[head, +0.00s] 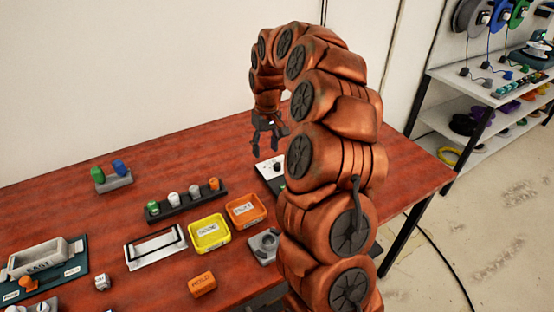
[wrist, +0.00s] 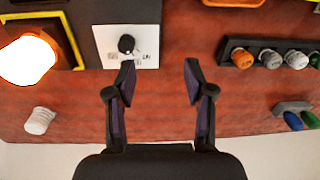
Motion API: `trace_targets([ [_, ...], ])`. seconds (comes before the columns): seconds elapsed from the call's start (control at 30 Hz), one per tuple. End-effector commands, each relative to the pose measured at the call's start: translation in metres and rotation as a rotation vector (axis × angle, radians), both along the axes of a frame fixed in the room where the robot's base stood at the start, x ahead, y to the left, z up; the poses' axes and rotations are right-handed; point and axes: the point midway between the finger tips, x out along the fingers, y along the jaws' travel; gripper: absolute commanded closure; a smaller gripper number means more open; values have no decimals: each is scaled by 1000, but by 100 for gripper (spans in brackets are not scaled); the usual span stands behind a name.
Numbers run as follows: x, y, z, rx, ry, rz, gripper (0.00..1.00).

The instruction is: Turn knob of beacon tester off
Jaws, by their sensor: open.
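A white panel (wrist: 110,34) with a black round knob (wrist: 126,44) and small printed marks lies on the red table in the wrist view. In the head view the panel (head: 266,177) shows partly, with my arm covering its right side. A bright glowing orange beacon (wrist: 28,58) stands left of the panel in the wrist view; I do not see it in the head view. My gripper (wrist: 159,72) is open and empty, its left finger just below and near the knob. In the head view my gripper (head: 268,138) hangs above and behind the panel.
A black rack (wrist: 270,52) of several colored knobs, a grey holder with blue and green pegs (wrist: 292,120) and a white ribbed cylinder (wrist: 39,120) stand around. Yellow (head: 210,233) and orange (head: 246,209) bins sit nearer in the head view. Table between panel and rack is clear.

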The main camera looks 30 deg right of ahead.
Motion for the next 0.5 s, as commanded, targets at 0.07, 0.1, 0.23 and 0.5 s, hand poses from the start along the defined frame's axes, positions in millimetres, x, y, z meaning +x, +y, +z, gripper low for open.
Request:
trace_targets([
  [0.07,6,-19,-9,-7,7,-23,47],
  [0.1,9,-28,-12,-14,6,-32,47],
  [0.23,13,-46,-19,-26,7,-53,47],
  [0.5,15,-53,-32,-30,9,-60,47],
])
